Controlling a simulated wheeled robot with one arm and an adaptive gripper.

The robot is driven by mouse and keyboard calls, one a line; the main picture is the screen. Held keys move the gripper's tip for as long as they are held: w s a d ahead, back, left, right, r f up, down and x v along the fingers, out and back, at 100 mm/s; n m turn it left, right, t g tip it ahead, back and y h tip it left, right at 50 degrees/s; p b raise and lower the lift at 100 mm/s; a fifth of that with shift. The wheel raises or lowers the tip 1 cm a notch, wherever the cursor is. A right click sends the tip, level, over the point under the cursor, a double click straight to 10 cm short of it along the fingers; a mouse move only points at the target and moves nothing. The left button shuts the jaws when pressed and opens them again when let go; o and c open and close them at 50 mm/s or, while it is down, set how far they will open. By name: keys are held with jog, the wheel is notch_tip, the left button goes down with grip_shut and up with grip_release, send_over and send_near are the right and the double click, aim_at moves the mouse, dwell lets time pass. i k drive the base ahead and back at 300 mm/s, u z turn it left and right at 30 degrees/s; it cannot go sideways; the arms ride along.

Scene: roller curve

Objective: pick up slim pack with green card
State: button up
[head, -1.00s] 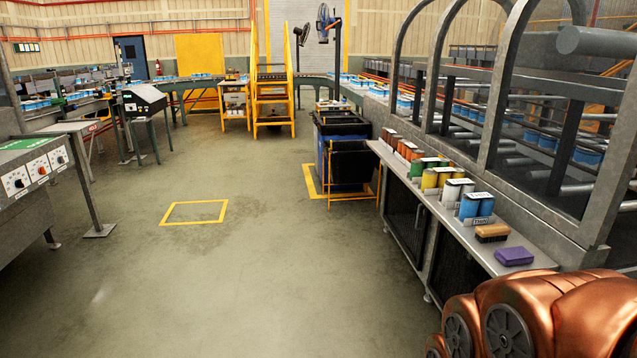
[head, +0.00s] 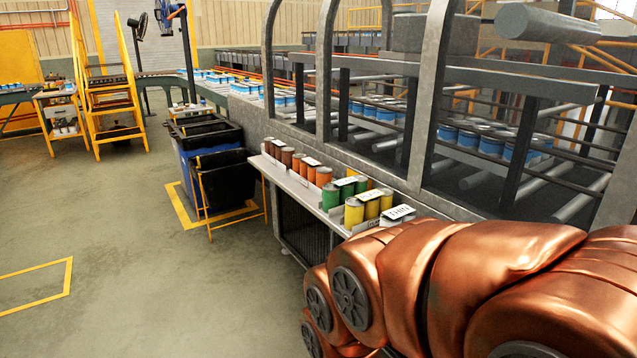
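A row of packs of coloured cans stands on a narrow metal shelf (head: 323,208) right of centre. Green cans (head: 331,198) stand in the middle of the row, with a pale card on top. I cannot make out a green card or tell which pack is the slim one. My copper-coloured arm fills the lower right and hides the near end of the shelf. My gripper is not in view.
Orange cans (head: 299,164) stand behind the green ones; yellow cans (head: 354,212) and a white-topped pack (head: 398,213) stand nearer. A black bin (head: 226,182) stands left of the shelf. A roller conveyor with metal arches runs behind it. Floor at left is clear.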

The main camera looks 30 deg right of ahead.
aim_at(334, 194)
jog(key=z, duration=0.2)
jog(key=i, duration=1.9)
jog(key=z, duration=0.2)
